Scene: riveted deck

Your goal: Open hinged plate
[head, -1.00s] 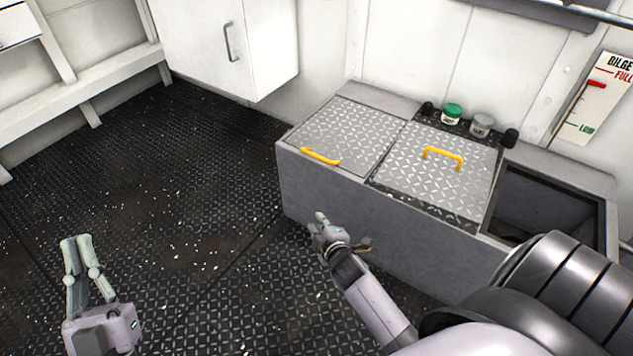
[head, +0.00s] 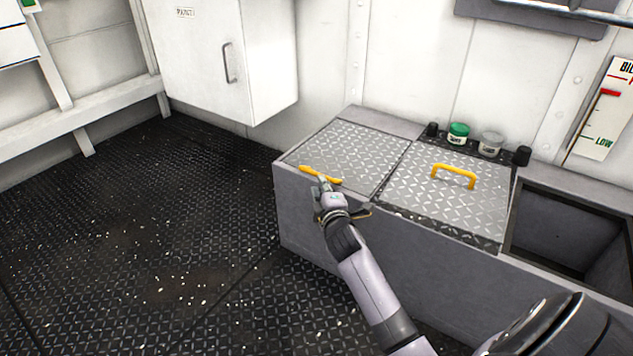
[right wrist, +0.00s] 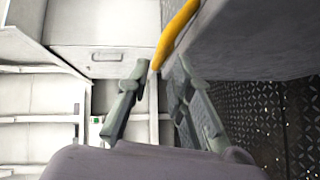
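A diamond-tread plate (head: 352,148) lies flat and closed on the left part of the grey bench. A yellow handle (head: 309,171) sits along its front edge. My right gripper (head: 322,184) is at the right part of this handle, in front of the bench. In the right wrist view the yellow handle (right wrist: 172,38) shows at the gap between the fingertips (right wrist: 161,68), which stand apart. I cannot tell if a finger touches it. My left gripper is out of view.
A second tread plate (head: 460,200) with a raised yellow handle (head: 455,171) lies in the middle of the bench. A green-lidded jar (head: 458,134) and a grey jar (head: 491,143) stand behind it. An open compartment (head: 565,230) is at the right. A wall cabinet (head: 226,60) hangs at the back left.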

